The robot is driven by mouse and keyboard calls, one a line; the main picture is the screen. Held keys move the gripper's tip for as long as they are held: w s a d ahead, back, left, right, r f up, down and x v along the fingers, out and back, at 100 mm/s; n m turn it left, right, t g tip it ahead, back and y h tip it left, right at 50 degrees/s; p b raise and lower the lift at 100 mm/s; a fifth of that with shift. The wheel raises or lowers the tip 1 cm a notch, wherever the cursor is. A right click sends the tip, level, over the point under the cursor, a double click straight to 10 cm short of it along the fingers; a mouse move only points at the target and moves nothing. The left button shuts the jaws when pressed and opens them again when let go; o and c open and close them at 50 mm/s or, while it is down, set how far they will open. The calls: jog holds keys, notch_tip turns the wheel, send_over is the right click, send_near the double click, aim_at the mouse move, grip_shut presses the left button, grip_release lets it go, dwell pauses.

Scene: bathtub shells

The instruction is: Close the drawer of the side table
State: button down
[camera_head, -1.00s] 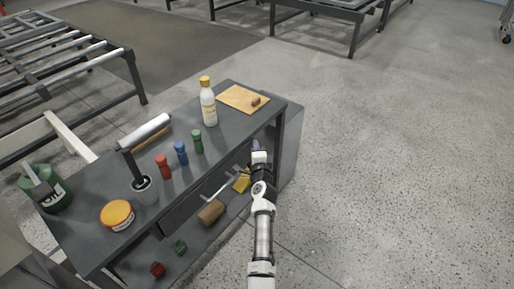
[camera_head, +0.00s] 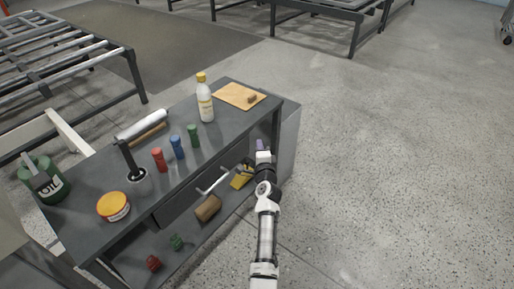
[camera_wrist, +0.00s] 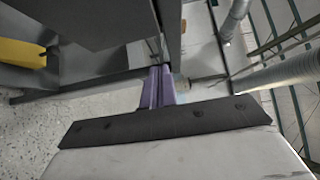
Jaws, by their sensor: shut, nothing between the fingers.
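The side table (camera_head: 95,230) is a long dark grey table. Its drawer (camera_head: 182,206) sits below the top, with a light metal bar handle (camera_head: 212,181) on its front. How far the drawer stands out is hard to tell from this angle. My gripper (camera_head: 261,146) is beside the table's right end, to the right of the handle and apart from it. In the wrist view its purple fingers (camera_wrist: 157,88) are together and hold nothing. Dark grey panels fill the upper left of that view.
A brown roll (camera_head: 207,208) and a yellow item (camera_head: 241,178) lie below. Floor on the right is clear.

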jog(key=s+d, duration=0.1)
jog(key=s, duration=0.8)
jog(key=shift+s+d+b, duration=0.3)
jog(key=shift+d, duration=0.05)
